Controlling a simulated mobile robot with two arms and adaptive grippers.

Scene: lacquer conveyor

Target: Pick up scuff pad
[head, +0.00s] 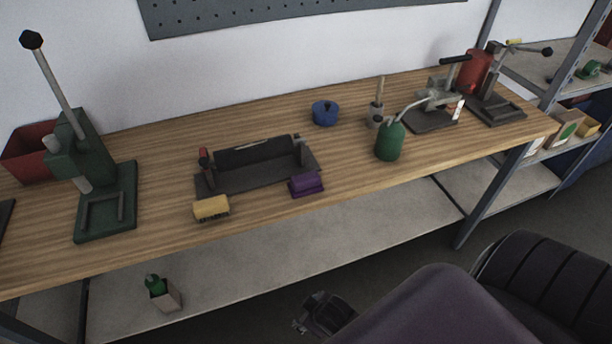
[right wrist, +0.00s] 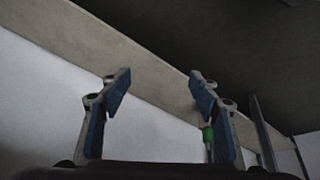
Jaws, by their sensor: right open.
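Two small blocks lie near the bench's front edge: a purple one (head: 305,184) and a yellow one with a dark underside (head: 211,208). Either could be the scuff pad; I cannot tell for sure which. Both sit in front of a dark roller tray (head: 255,175). My right gripper (head: 302,325) is low, in front of the bench and below its top, well apart from both blocks. In the right wrist view its two blue-padded fingers (right wrist: 160,92) are spread with nothing between them. My left gripper is not in view.
The wooden bench top (head: 160,160) carries a green press (head: 85,155), a blue pot (head: 325,112), a green can (head: 390,142) and more presses at right. The bench edge is above my right gripper.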

